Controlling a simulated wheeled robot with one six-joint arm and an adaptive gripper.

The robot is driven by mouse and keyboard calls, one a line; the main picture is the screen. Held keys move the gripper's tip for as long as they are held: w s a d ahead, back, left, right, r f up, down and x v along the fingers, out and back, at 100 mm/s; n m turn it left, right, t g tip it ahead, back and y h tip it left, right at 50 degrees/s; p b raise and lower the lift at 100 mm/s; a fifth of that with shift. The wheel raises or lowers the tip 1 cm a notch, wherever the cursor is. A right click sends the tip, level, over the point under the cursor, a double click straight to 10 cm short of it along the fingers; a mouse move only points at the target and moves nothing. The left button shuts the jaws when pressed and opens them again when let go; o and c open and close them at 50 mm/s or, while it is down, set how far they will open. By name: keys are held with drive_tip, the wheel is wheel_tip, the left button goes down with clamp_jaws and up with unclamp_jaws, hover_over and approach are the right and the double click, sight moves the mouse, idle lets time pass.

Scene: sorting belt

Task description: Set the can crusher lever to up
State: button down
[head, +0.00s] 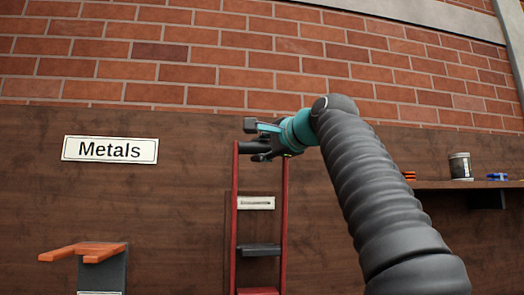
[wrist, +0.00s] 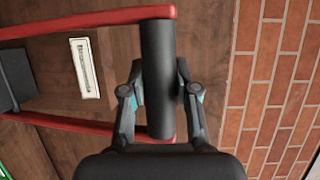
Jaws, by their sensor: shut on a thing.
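The can crusher is mounted on the brown wall panel, with a red lever frame (head: 235,205) of two long arms joined at the top by a dark round handle bar (wrist: 158,75). In the head view the lever arms point upward. My gripper (head: 262,142) is at the top of the lever. In the wrist view my gripper (wrist: 160,85) is shut on the handle bar, with one finger on each side of it. A pale label (head: 256,203) and a dark block (head: 259,250) show between the red arms.
A "Metals" sign (head: 110,149) is on the panel at left, above an orange bracket (head: 84,251). At right a shelf (head: 465,185) carries a grey and white can (head: 460,166) and small blue and orange items. A brick wall (head: 200,60) rises behind.

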drive_tip(key=c, duration=0.8)
unclamp_jaws()
drive_tip(key=shift+c, duration=0.2)
drive_tip(key=v, duration=1.2)
